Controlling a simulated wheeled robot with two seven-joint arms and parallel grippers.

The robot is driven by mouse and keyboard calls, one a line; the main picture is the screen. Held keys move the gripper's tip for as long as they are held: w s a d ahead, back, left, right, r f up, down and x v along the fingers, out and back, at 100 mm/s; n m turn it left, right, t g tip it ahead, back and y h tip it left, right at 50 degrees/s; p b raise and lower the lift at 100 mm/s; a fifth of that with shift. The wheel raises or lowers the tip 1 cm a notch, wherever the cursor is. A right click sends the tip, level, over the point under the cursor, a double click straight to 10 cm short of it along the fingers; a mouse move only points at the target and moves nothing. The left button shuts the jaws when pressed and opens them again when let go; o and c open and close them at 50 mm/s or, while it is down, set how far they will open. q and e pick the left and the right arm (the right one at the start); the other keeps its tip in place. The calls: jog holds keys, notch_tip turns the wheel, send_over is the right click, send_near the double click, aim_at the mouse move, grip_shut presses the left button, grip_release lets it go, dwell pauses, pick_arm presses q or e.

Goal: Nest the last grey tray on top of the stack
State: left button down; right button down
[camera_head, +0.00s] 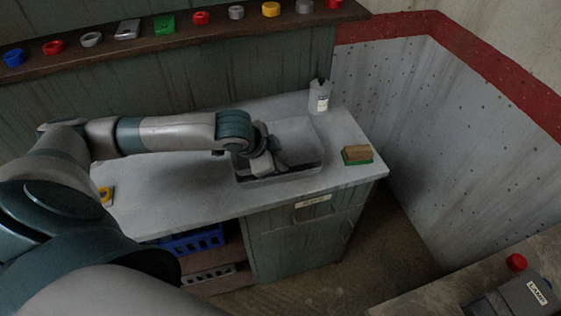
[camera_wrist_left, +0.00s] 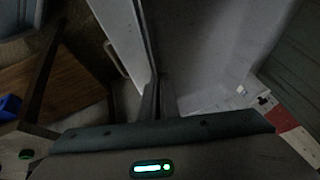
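A grey tray (camera_head: 308,150) stands on the pale worktop, near its right end. Whether it is a single tray or several nested ones I cannot tell. My left gripper (camera_head: 264,164) is at the tray's left front part, pointing down, and its wrist hides part of the tray. In the left wrist view the two dark fingertips (camera_wrist_left: 159,98) are close together with the tray's thin wall (camera_wrist_left: 150,45) running between them, so the gripper looks shut on that wall. The tray's inside (camera_wrist_left: 215,45) fills the area right of the wall. My right gripper does not show.
A white bottle (camera_head: 319,97) stands behind the tray; a brush-like wooden block with a green base (camera_head: 357,155) lies to its right. A yellow ring (camera_head: 105,194) lies at the left. A blue crate (camera_head: 195,241) sits below the worktop (camera_head: 180,197). A shelf (camera_head: 185,35) holds small items.

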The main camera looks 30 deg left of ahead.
pick_arm(q)
jog(key=shift+f, duration=0.65)
jog(key=c, duration=1.9)
grip_release()
jog(key=shift+c, duration=0.2)
jog(key=shift+c, duration=0.8)
jog(key=shift+r, duration=0.1)
jog(key=shift+r, duration=0.1)
jog(key=d+p+v, duration=0.1)
jog(key=p+v, duration=0.5)
jog(key=p, duration=0.1)
jog(key=shift+w+a+r, duration=0.2)
jog(key=shift+a+r, duration=0.2)
